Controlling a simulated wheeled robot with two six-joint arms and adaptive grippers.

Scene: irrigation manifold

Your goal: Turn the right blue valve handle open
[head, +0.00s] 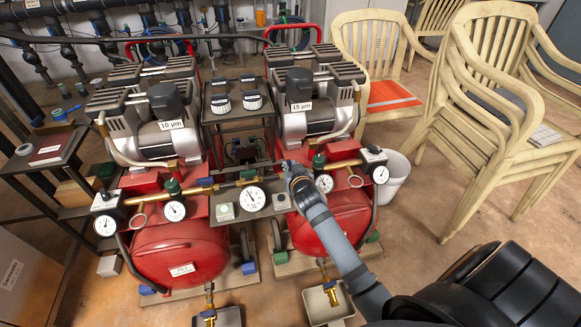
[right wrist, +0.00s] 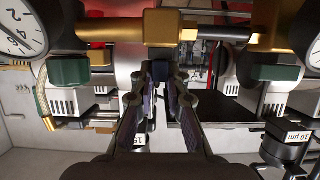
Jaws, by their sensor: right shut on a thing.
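Two red compressor tanks stand side by side, the left one (head: 180,250) and the right one (head: 335,215), with a brass and dark pipe run (head: 232,184) across their front. My right gripper (head: 287,167) reaches up to this run beside the right tank and hides the right blue valve handle in the head view. In the right wrist view the fingers are closed on a small dark blue piece, the handle (right wrist: 160,70), just below a brass valve body (right wrist: 163,27). How far the handle is turned cannot be told. Another blue handle (head: 205,181) sits further left. My left gripper is not in view.
Round gauges stand close by, one at the middle (head: 252,198) and one right of my gripper (head: 324,183). A white bucket (head: 396,178) and stacked beige chairs (head: 490,110) are at the right. The floor in front of the chairs is clear.

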